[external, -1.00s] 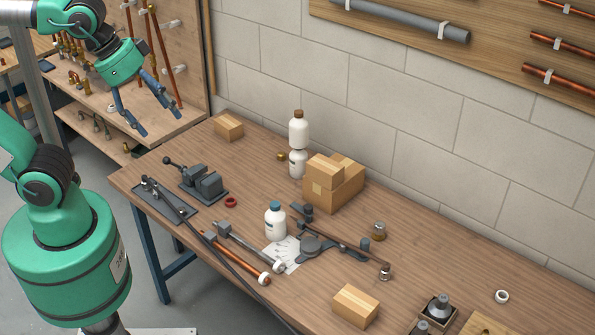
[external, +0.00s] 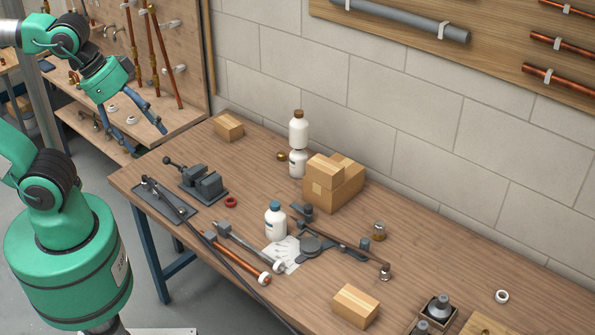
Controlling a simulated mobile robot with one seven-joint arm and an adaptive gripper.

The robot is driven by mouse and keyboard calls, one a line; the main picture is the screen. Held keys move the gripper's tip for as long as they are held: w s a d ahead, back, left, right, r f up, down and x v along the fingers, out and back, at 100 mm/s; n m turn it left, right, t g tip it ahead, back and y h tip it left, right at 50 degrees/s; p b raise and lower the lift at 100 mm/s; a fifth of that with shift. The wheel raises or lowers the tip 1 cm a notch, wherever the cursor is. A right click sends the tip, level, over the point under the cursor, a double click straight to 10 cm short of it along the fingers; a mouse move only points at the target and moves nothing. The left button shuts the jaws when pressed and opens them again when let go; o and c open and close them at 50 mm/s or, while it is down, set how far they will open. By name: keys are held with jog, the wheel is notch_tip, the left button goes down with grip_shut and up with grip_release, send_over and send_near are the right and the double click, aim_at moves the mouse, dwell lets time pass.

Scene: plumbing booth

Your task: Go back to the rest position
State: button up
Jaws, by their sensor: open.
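My gripper (external: 150,143) is at the upper left in the external view, at the end of my green arm. Its two blue-grey fingers are spread apart and point down to the right, with nothing between them. It hangs in front of the wooden side shelf (external: 178,118), near the far left corner of the workbench (external: 330,232). It is apart from everything on the bench.
On the bench stand a vise (external: 203,184), stacked cardboard boxes (external: 336,188), a blue-capped bottle (external: 275,222), stacked white bottles (external: 298,130) and a pipe bender (external: 320,244). A small box (external: 228,126) sits at the far left corner.

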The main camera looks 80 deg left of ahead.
notch_tip(320, 180, down, 18)
jog(key=b, duration=1.6)
jog(key=shift+r+b, duration=0.2)
jog(key=shift+b, duration=0.2)
